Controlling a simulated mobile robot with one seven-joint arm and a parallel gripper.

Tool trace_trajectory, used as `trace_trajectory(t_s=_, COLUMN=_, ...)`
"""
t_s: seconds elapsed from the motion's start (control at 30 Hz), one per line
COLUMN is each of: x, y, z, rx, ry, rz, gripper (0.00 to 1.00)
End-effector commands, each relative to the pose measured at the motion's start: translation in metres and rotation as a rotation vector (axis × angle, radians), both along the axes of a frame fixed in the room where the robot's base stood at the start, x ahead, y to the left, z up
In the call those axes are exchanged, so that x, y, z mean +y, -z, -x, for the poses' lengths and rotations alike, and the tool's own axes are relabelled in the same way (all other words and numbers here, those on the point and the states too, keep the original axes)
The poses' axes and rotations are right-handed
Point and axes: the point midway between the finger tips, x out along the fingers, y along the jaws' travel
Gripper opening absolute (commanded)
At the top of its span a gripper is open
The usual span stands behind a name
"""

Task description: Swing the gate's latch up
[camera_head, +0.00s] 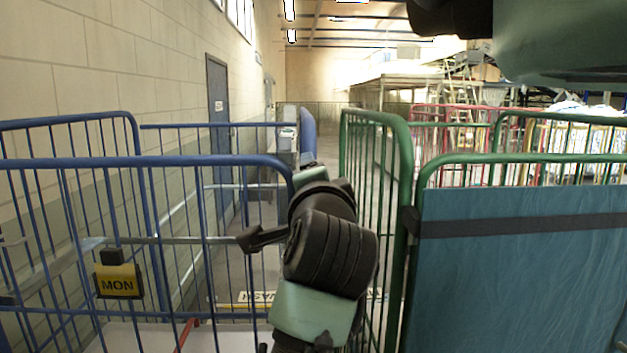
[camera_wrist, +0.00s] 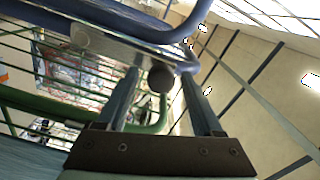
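My gripper (camera_wrist: 161,74) is open in the wrist view, its two dark fingers apart. A round dark knob (camera_wrist: 160,79) shows in the gap between them, touching neither finger as far as I can see. A flat grey metal bar (camera_wrist: 118,44) lies just above the knob; I take the two as the latch, but cannot see how they join. A grey bar (camera_head: 170,240) crosses this gate, ending at a dark fitting near my arm.
A yellow MON tag (camera_head: 118,281) hangs on the blue cart. A green cart (camera_head: 375,118) with a teal panel (camera_head: 520,260) and dark strap stands close to my arm's right. A block wall (camera_head: 120,60) is at left. A narrow gap separates the carts.

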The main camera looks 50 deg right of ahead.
Motion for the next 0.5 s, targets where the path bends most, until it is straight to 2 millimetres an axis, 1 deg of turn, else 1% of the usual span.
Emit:
trace_trajectory(t_s=0.17, x=0.001, y=0.000, z=0.000, rx=0.000, ry=-0.001, rz=0.001, gripper=0.68)
trace_trajectory(t_s=0.27, x=0.006, y=0.001, z=0.004, rx=0.001, ry=-0.001, rz=0.002, gripper=0.68)
trace_trajectory(t_s=0.37, x=0.016, y=0.002, z=0.013, rx=-0.001, ry=-0.002, rz=0.003, gripper=0.68)
trace_trajectory(t_s=0.5, x=0.038, y=0.003, z=0.031, rx=-0.003, ry=-0.001, rz=0.004, gripper=0.68)
